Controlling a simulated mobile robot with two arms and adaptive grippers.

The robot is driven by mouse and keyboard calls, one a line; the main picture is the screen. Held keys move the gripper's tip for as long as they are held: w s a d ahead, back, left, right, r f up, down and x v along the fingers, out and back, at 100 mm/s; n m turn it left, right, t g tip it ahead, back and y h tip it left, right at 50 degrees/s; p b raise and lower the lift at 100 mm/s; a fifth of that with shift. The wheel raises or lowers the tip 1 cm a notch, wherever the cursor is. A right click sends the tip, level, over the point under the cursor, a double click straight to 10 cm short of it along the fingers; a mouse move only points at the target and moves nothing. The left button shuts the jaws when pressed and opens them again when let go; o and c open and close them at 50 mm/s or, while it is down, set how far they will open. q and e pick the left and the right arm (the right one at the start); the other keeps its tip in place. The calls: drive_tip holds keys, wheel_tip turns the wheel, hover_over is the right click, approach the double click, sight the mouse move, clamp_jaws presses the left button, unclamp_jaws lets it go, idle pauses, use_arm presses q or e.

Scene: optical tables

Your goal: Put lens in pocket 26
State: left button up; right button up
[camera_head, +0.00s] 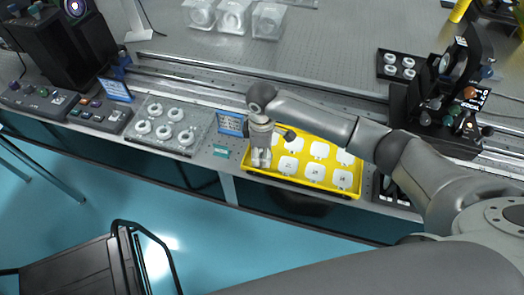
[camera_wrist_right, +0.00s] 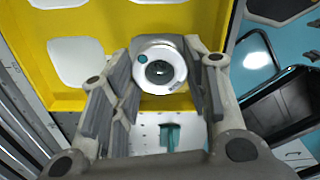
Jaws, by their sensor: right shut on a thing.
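My right gripper (camera_head: 261,157) points down over the left end of the yellow tray (camera_head: 310,186). In the right wrist view, the fingers of this gripper (camera_wrist_right: 160,75) are shut on the lens (camera_wrist_right: 148,52), a white ring with a dark centre and a teal dot. In the head view the gripper hides the lens. The tray, whose yellow floor (camera_wrist_right: 112,35) also shows in the wrist view, has rows of white numbered pockets. The numbers are too small to read surely, so I cannot tell which is pocket 26. My left gripper is not in view.
A clear plate (camera_head: 186,149) with several white rings lies left of the tray. A small blue sign (camera_head: 230,124) stands by the tray's left end. A black optical mount (camera_head: 440,118) stands at the right. Clear boxes (camera_head: 234,16) sit at the back.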

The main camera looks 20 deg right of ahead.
drive_tip(key=shift+f, duration=0.1)
drive_tip(key=o, duration=0.7)
drive_tip(key=shift+o, duration=0.2)
wheel_tip(320, 180, up, 12)
drive_tip(key=shift+b, duration=0.4)
